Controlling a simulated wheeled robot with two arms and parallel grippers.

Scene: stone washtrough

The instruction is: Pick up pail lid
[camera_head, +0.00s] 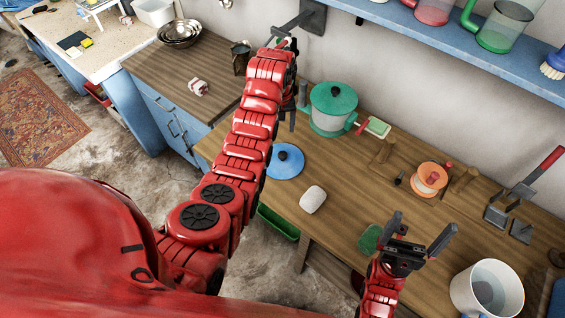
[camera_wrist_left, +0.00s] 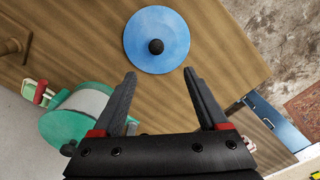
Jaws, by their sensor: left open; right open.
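The pail lid, a flat blue disc with a black knob, lies on the wooden counter in the head view (camera_head: 286,165), partly covered by my left arm. It shows whole in the left wrist view (camera_wrist_left: 157,22). My left gripper (camera_head: 297,108) is over the counter, open and empty; in the left wrist view its fingers (camera_wrist_left: 159,72) are spread, with the lid beyond their tips and touching neither. My right gripper (camera_head: 425,223) is open and empty over the counter's front right part. A white pail (camera_head: 457,289) stands open near the right end.
A green-lidded pot (camera_head: 331,120) stands close beside my left gripper, also in the left wrist view (camera_wrist_left: 72,128). A white rounded block (camera_head: 313,199) lies right of the lid. An orange spool-like item (camera_head: 428,180) and wooden pegs stand farther right. A blue shelf (camera_head: 440,38) overhangs the back.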

